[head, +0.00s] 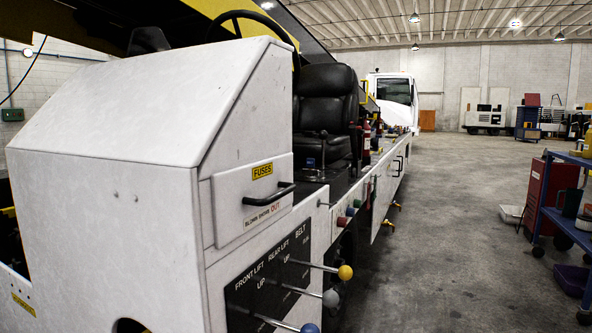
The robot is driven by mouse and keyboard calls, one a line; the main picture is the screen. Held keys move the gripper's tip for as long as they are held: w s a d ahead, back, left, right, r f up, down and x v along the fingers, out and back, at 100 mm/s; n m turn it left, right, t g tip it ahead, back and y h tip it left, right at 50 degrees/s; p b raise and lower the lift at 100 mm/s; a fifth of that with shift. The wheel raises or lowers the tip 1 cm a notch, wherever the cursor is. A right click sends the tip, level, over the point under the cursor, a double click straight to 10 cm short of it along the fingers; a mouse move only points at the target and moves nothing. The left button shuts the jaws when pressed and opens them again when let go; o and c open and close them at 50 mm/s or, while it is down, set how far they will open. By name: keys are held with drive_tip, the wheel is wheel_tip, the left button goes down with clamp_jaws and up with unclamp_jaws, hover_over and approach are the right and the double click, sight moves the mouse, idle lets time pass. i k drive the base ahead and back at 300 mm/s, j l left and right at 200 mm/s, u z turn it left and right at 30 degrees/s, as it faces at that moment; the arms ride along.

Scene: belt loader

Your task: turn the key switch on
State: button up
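The white belt loader (110,210) fills the left and middle of the head view. I cannot make out a key switch on it. Its upper slanted cowl hides whatever lies on the driver's side of the dash, below the black steering wheel (238,17). A black seat (328,105) stands behind the wheel. A panel marked FUSES (240,205) with a black handle is on the side and looks closed. A row of small coloured knobs (342,221) sits farther along the side. My gripper is not in view.
Levers with yellow (345,272), grey (331,298) and blue (309,328) knobs stick out from the lift panel (262,290). Yellow-tipped handles (390,226) jut out farther along. A blue cart (550,215) and a red cabinet (537,180) stand at the right. The concrete floor (450,240) between is clear.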

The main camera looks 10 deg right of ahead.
sight(313, 173)
drive_tip(key=i+l+u, duration=0.15)
drive_tip(key=l+u, duration=0.15)
drive_tip(key=u, duration=0.15)
drive_tip(key=i+l+u, duration=0.1)
drive_tip(key=l+u, duration=0.2)
drive_tip(key=u, duration=0.15)
